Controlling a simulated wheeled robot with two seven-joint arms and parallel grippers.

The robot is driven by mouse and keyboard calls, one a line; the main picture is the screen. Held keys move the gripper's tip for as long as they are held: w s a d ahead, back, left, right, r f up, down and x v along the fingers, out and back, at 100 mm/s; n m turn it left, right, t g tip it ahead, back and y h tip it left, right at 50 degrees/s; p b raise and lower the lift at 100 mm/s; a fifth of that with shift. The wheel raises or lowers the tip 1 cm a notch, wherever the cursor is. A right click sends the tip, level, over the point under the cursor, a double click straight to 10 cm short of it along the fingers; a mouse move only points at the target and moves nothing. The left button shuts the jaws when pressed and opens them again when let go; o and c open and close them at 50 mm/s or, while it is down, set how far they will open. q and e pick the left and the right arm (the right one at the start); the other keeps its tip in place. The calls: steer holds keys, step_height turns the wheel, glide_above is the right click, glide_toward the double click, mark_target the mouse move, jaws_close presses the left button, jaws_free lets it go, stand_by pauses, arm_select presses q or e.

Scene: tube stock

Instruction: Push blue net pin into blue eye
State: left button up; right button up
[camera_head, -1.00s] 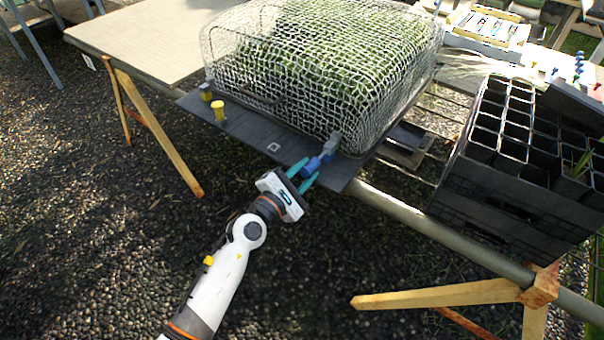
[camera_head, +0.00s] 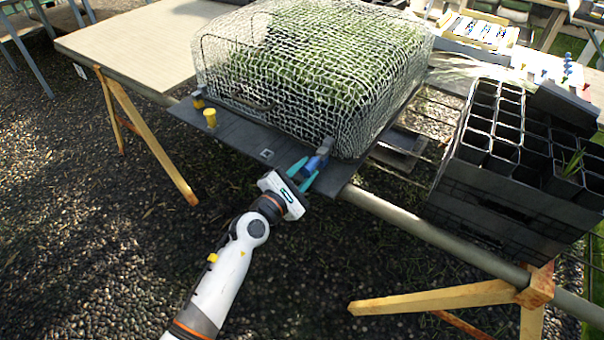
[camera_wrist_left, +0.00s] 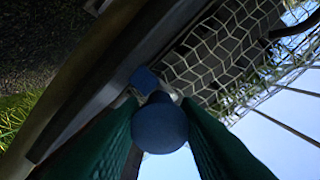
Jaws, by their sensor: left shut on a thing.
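My left gripper (camera_head: 303,177) is shut on the blue net pin (camera_head: 313,164) at the front edge of the dark board, near the net's front right corner. In the left wrist view, the pin's round blue head (camera_wrist_left: 160,124) sits between the green fingers. A smaller blue part (camera_wrist_left: 144,79), which may be the blue eye, shows just beyond the head. Whether the pin is inside it cannot be told, as the head covers the join. In the head view a grey-blue piece (camera_head: 325,145) stands right behind the pin against the net. My right gripper is not in view.
A white net cage (camera_head: 400,85) over green plants stands on the dark board (camera_head: 240,142). A yellow pin (camera_head: 210,117) stands at the board's left. A black crate of pots (camera_head: 480,200) stands at the right. A wooden trestle leg (camera_head: 150,135) is at left.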

arm_select(q)
steer(key=shift+w+d, duration=0.2)
steer(key=shift+w, duration=0.1)
steer(key=o, duration=1.1)
steer(key=shift+c, duration=0.2)
steer(key=shift+o, duration=0.2)
steer(key=shift+f, duration=0.1)
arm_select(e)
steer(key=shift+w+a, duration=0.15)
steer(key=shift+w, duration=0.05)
